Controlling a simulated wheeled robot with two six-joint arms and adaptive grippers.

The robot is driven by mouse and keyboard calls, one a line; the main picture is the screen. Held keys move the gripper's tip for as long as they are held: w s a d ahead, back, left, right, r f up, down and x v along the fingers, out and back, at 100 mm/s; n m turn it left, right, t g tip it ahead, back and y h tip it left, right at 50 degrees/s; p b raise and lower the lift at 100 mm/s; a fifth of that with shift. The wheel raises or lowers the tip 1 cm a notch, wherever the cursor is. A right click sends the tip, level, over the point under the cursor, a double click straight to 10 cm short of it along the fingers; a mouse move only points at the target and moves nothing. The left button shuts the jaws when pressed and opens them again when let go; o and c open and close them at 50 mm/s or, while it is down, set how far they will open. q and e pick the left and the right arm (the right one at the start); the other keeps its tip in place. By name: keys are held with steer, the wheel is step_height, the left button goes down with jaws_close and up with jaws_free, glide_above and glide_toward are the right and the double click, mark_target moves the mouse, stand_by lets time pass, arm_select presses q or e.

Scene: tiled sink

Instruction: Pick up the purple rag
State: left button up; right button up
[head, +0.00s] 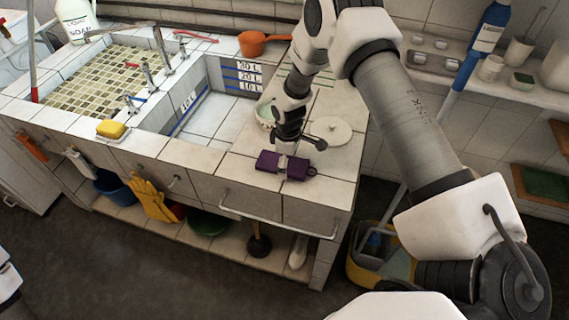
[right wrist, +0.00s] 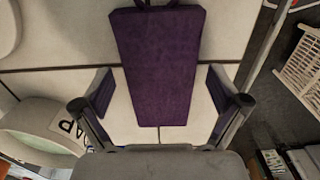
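The purple rag (head: 298,168) lies folded on the white tiled counter, near its front edge at the right of the sink. In the right wrist view the rag (right wrist: 160,60) is a long block with a loop at its far end. My right gripper (head: 297,143) is over the rag, pointing down. In the right wrist view its fingers (right wrist: 160,78) are apart, one on each side of the rag, with gaps showing between them and it. My left gripper is not in view; only a piece of my left arm shows at the lower left edge.
A white round lid (head: 332,131) and a pale bowl (head: 265,112) are close to my right gripper. The sink basin (head: 212,115) is to the left. A yellow sponge (head: 111,129) lies on the front rim. An orange pot (head: 254,44) stands behind.

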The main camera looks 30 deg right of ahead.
steer(key=shift+s+r, duration=0.1)
steer(key=shift+s, duration=0.1)
steer(key=c, duration=0.9)
steer(key=shift+w, duration=0.1)
steer(key=shift+c, duration=0.3)
steer(key=shift+w+r+b, duration=0.2)
steer(key=shift+r+b, duration=0.1)
steer(key=r, duration=0.1)
steer(key=b, duration=0.1)
steer(key=s+r, duration=0.1)
steer(key=shift+a+r, duration=0.3)
steer(key=shift+a, duration=0.1)
steer(key=s+a+r+b, duration=0.1)
steer(key=s+a+b, duration=0.3)
steer(key=s+a, duration=0.6)
steer(key=shift+a+r, duration=0.3)
steer(key=shift+a, duration=0.15)
